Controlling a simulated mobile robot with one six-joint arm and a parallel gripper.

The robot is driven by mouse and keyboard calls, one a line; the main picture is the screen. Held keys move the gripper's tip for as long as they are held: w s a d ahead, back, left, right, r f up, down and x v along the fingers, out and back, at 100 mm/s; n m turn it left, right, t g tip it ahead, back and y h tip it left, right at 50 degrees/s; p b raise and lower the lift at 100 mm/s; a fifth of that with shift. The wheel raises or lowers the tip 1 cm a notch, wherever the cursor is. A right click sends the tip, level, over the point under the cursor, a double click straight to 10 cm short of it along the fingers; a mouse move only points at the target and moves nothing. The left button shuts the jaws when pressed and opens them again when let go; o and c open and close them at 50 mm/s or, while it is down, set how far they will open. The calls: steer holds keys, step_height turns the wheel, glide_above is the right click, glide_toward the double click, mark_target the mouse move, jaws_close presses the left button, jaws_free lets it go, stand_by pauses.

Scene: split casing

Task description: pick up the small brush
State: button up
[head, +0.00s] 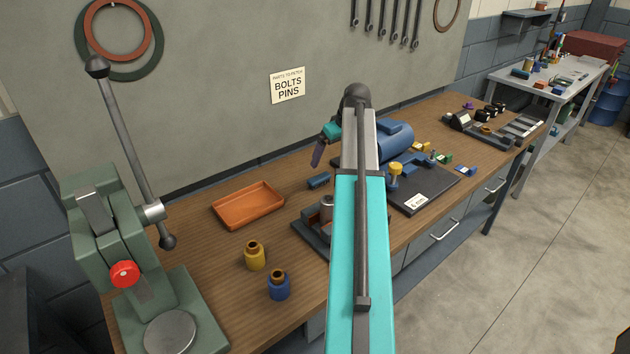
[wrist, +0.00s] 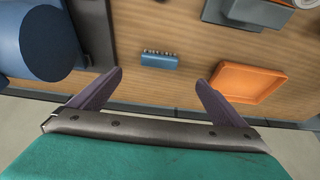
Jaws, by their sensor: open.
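The small brush (head: 318,181) is a short blue block lying on the wooden bench, between the orange tray and the blue casing. In the wrist view the brush (wrist: 160,60) shows pale bristle tufts along one edge. My gripper (head: 317,160) is above the bench near the brush. In the wrist view my gripper (wrist: 157,78) has its two dark fingers spread wide and nothing between them. The brush shows beyond the fingertips, roughly centred in the gap, and is not touched.
An orange tray (head: 248,207) is left of the brush, and a blue cylindrical casing (head: 396,139) is right of it. A dark fixture (head: 312,232) stands in front, partly hidden by my arm. Yellow (head: 255,257) and blue (head: 279,287) bottles stand nearer. The wall is behind.

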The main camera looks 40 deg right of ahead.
steer(key=shift+w+a+f, duration=0.1)
steer(key=p, duration=0.2)
glide_above(320, 177)
steer(key=s, duration=0.3)
steer(key=shift+a+f, duration=0.25)
steer(key=shift+f, duration=1.7)
steer(key=shift+a+f, duration=0.2)
steer(key=shift+f, duration=1.75)
steer(key=shift+w, duration=0.1)
steer(key=shift+p+x, duration=0.95)
steer(key=shift+x, duration=0.25)
steer(key=shift+p+x, duration=0.4)
steer(key=shift+x, duration=0.95)
steer(key=shift+w+d, duration=0.1)
steer(key=c, duration=1.2)
steer(key=shift+o, duration=0.2)
steer(key=shift+r, duration=0.25)
